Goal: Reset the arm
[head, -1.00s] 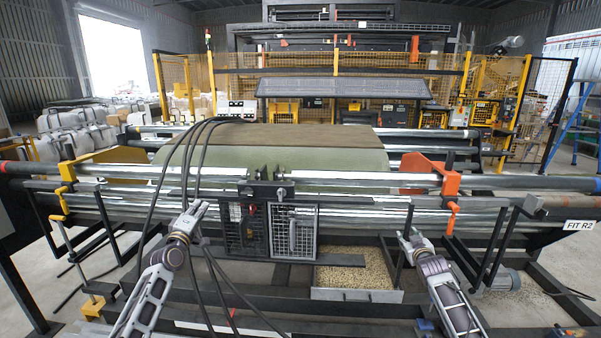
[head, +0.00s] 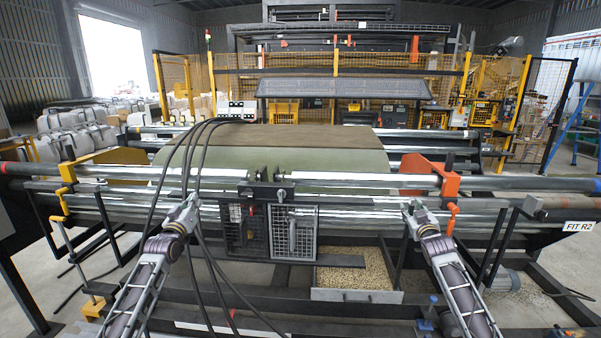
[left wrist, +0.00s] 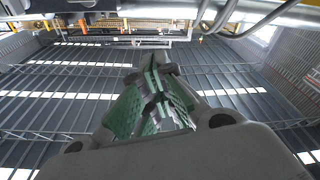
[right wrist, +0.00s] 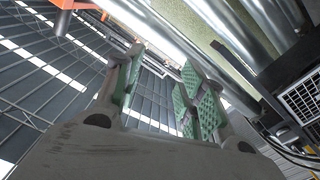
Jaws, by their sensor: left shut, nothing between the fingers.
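My left gripper (head: 189,207) is in front of the long metal rollers, left of the middle in the head view. In the left wrist view its green-padded fingers (left wrist: 153,70) are together with nothing between them. My right gripper (head: 413,208) is in front of the rollers at right in the head view. In the right wrist view its green-padded fingers (right wrist: 160,62) stand apart with nothing between them. Both grippers are small in the head view, and neither holds anything.
A green turf roll (head: 300,165) lies behind the front roller (head: 355,181). Black cables (head: 190,170) hang close to my left gripper. An orange bracket (head: 432,172) is behind my right gripper. A tray of pellets (head: 355,270) and a mesh box (head: 293,230) lie between the arms.

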